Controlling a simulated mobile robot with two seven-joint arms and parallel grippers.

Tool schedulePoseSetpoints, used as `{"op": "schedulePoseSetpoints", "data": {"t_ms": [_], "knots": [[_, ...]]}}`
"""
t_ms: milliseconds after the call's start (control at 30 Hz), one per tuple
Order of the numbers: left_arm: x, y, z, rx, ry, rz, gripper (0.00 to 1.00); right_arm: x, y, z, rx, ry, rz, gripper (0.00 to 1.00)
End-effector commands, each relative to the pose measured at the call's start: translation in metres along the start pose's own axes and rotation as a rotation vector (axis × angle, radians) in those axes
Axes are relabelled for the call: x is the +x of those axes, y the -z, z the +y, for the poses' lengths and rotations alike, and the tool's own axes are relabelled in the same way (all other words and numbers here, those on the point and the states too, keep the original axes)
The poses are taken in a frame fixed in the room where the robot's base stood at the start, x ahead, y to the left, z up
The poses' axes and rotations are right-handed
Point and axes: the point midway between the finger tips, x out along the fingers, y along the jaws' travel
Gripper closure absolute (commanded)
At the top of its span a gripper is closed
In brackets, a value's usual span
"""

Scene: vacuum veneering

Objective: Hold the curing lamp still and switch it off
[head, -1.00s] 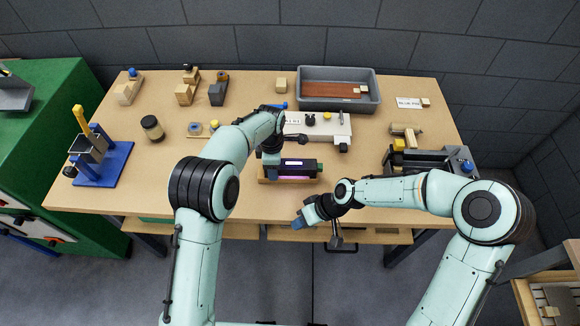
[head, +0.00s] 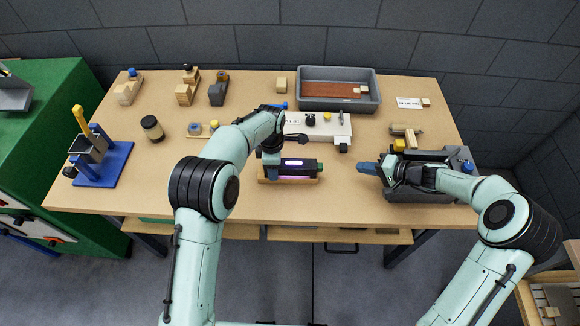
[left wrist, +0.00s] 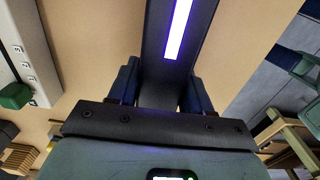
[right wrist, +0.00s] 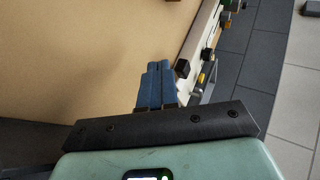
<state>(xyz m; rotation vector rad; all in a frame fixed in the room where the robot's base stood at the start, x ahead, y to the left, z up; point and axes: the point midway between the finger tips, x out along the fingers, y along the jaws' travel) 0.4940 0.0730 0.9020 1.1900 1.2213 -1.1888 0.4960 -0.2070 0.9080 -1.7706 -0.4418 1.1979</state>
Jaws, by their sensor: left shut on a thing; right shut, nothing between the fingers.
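The curing lamp (head: 309,165) is a dark bar with a small green part at its right end, above a wooden rest (head: 263,180) near the table's front middle. Violet light shows along its underside. In the left wrist view the lamp (left wrist: 152,45) shows a lit violet-white strip. My left gripper (head: 271,157) is shut on the lamp; its fingers (left wrist: 162,88) stand on both sides of the body. My right gripper (head: 364,168) is shut and empty, to the right of the lamp's green end and apart from it. Its closed blue fingertips (right wrist: 158,68) show in the right wrist view.
A white control box (head: 330,132) stands behind the lamp. A grey clamp-like device (head: 432,158) is close behind my right gripper. A grey tray (head: 340,104) is at the back. Bare tabletop lies between my right gripper and the front edge.

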Motion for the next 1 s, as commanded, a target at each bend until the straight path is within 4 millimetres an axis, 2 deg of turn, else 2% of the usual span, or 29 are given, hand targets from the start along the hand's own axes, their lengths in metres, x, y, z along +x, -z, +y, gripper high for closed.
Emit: {"op": "schedulePoseSetpoints", "data": {"t_ms": [500, 700, 1000], "knots": [[0.0, 0.0, 0.0, 0.0, 0.001, 0.001, 0.83, 0.047, -0.035, -0.035, -0.001, 0.001, -0.004, 1.0], [0.0, 0.0, 0.0, 0.0, 0.0, 0.001, 0.83, 0.056, -0.042, -0.041, -0.002, 0.0, -0.004, 1.0], [0.0, 0.0, 0.0, -0.001, 0.0, 0.001, 0.83, 0.057, -0.043, -0.042, -0.002, -0.001, -0.003, 1.0]]}}
